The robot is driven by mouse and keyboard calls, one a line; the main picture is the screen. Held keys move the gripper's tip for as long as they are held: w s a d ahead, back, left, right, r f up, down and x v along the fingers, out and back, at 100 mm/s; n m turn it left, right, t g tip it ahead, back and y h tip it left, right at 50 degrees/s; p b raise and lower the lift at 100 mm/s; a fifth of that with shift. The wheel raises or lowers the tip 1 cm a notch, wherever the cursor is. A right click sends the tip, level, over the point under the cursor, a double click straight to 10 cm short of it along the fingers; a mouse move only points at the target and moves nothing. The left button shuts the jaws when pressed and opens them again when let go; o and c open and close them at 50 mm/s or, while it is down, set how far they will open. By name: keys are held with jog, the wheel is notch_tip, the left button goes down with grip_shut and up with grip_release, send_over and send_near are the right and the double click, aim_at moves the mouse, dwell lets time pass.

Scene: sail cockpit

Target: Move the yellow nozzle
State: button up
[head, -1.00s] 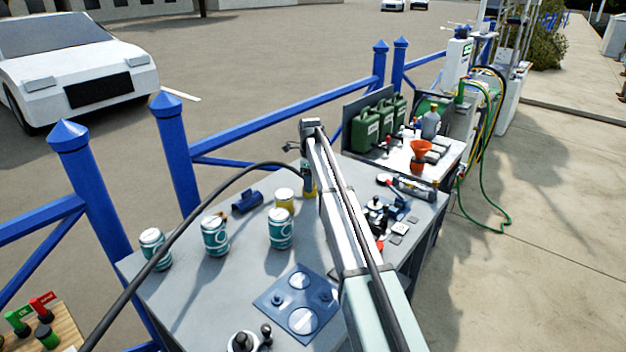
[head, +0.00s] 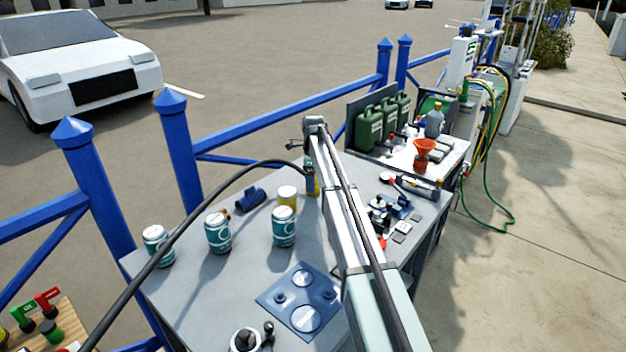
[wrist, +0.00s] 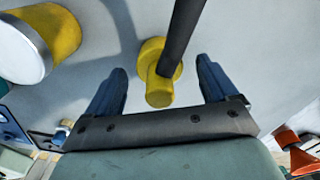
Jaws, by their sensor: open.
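The yellow nozzle (wrist: 156,85) has a round yellow body and a dark hose or tube (wrist: 183,35) joined to it. In the wrist view it sits between the two blue fingers of my gripper (wrist: 160,66). The fingers are spread, with a gap visible on each side of the nozzle. In the head view my gripper is at the far edge of the grey table (head: 225,300), largely hidden behind my arm, and little of the nozzle shows there.
A yellow can with a white top (head: 287,197) stands close to the left of my gripper. Several teal-and-white cans (head: 284,227) and a blue cylinder (head: 250,199) are further left. A blue plate (head: 300,298) lies in front. Small parts and tools (head: 392,212) crowd the right side.

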notch_tip(320, 180, up, 14)
jog(key=shift+f, duration=0.15)
dwell(0.4)
